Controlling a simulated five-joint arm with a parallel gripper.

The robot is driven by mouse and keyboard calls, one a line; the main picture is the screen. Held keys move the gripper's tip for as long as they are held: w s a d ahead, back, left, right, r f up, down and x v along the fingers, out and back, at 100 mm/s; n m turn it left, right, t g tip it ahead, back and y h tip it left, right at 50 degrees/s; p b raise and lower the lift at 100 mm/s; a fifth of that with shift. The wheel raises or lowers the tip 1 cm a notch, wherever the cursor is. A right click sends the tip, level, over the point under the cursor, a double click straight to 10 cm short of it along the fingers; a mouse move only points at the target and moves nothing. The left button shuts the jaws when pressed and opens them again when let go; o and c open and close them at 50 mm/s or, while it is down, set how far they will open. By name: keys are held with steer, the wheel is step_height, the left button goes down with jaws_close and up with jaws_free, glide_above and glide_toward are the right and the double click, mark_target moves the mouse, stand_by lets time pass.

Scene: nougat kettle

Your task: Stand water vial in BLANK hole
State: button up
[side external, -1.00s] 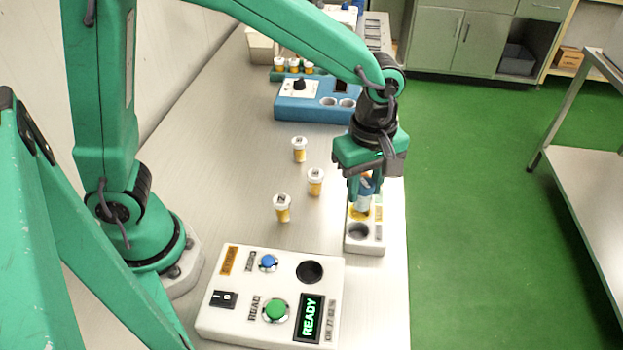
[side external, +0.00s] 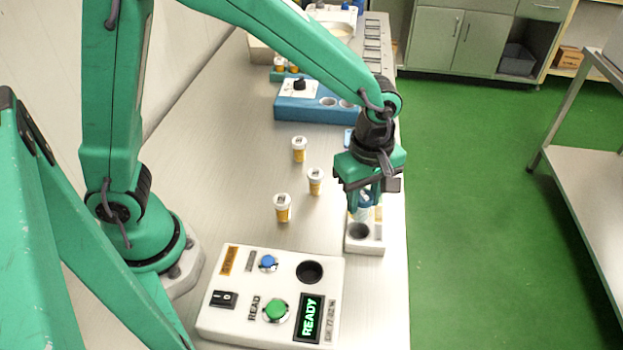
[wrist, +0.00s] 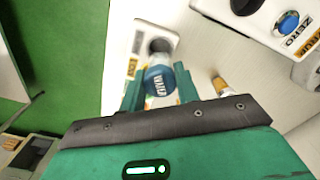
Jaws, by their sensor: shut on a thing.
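My gripper (side external: 362,203) is shut on the water vial (side external: 361,214), a clear vial with a blue cap. It holds the vial roughly upright over the small white rack at the bench's right edge. In the wrist view, the blue lettered cap (wrist: 159,81) sits between my fingers. The white rack (side external: 375,247) has a dark empty hole (side external: 359,231) at its near end. The vial's lower end appears just behind this hole; whether it touches the rack I cannot tell. The rack's label shows in the wrist view (wrist: 132,67), but is too small to read surely.
A white meter (side external: 225,318) with a READY display, buttons and a round well stands in front. Several white-capped orange vials (side external: 283,208) stand left of the rack. A blue unit (side external: 310,108) is farther back. Bare bench lies between the vials and the meter.

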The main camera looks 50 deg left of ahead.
mark_target(361, 215)
steer(key=shift+f, duration=2.25)
steer(key=shift+f, duration=0.4)
stand_by(0.8)
steer(key=o, duration=1.6)
steer(key=shift+r, duration=0.1)
steer(key=shift+r, duration=3.4)
